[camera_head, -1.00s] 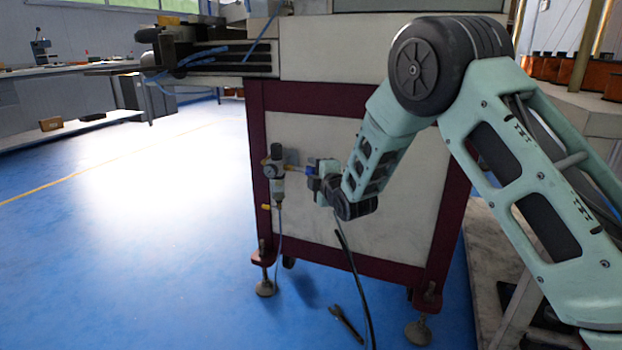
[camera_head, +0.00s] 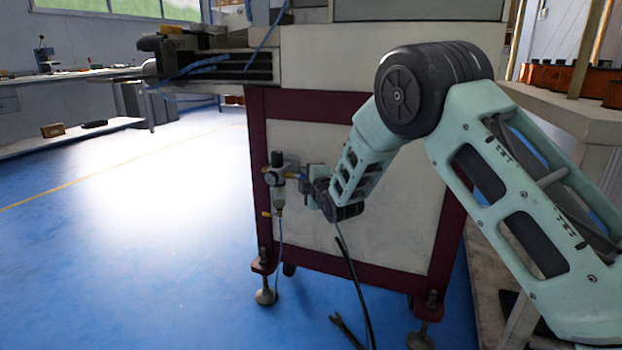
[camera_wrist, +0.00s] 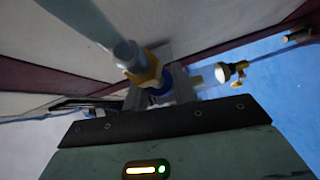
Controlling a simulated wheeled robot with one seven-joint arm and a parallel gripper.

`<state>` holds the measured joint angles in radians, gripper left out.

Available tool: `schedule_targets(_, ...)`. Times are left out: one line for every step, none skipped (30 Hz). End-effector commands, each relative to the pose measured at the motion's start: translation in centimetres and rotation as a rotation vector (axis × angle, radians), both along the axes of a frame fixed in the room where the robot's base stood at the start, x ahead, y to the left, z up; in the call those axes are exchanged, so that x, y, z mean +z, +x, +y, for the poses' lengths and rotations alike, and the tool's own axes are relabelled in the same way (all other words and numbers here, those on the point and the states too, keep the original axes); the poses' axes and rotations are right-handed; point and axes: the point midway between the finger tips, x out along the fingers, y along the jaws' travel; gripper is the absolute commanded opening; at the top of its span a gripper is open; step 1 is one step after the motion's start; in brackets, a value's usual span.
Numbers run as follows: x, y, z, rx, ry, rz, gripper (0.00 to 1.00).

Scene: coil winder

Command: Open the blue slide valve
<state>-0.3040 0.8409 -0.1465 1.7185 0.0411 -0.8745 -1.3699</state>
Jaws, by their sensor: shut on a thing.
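The blue slide valve shows in the wrist view as a small blue ring (camera_wrist: 159,89) beside a brass-coloured fitting on a pale pipe. In the head view my gripper (camera_head: 306,178) is at the front panel of the machine, just right of the filter regulator (camera_head: 277,180). It is shut on the blue slide valve, on the short line beside the regulator. My gripper's body and wrist hide most of the valve in the head view.
The regulator's gauge (camera_wrist: 223,73) is close to my gripper in the wrist view. The floor to the left is clear.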

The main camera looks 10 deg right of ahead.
Motion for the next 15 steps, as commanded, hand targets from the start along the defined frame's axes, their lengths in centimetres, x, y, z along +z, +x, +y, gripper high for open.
schedule_targets(0.03, 0.26, 0.47, 0.001, -0.001, 0.002, 0.00)
schedule_targets(0.02, 0.33, 0.55, 0.001, 0.000, 0.001, 0.00)
schedule_targets(-0.01, 0.35, 0.53, 0.001, 0.000, 0.001, 0.00)
schedule_targets(-0.02, 0.34, 0.51, 0.001, 0.000, 0.001, 0.00)
schedule_targets(-0.02, 0.33, 0.52, 0.001, 0.000, 0.001, 0.00)
schedule_targets(-0.01, 0.34, 0.53, 0.001, 0.001, 0.000, 0.00)
schedule_targets(-0.01, 0.34, 0.54, 0.001, 0.001, 0.000, 0.00)
schedule_targets(-0.01, 0.34, 0.55, 0.002, 0.001, 0.000, 0.00)
schedule_targets(0.00, 0.34, 0.57, 0.002, 0.001, 0.000, 0.32)
schedule_targets(0.00, 0.34, 0.57, 0.002, 0.001, 0.000, 0.40)
schedule_targets(0.00, 0.34, 0.57, 0.002, 0.001, 0.000, 0.49)
schedule_targets(0.00, 0.33, 0.56, 0.002, 0.001, 0.000, 0.49)
schedule_targets(0.00, 0.33, 0.55, 0.002, 0.001, 0.000, 0.49)
schedule_targets(-0.01, 0.32, 0.54, 0.001, 0.001, 0.000, 0.49)
schedule_targets(0.00, 0.32, 0.53, 0.001, 0.000, 0.000, 0.49)
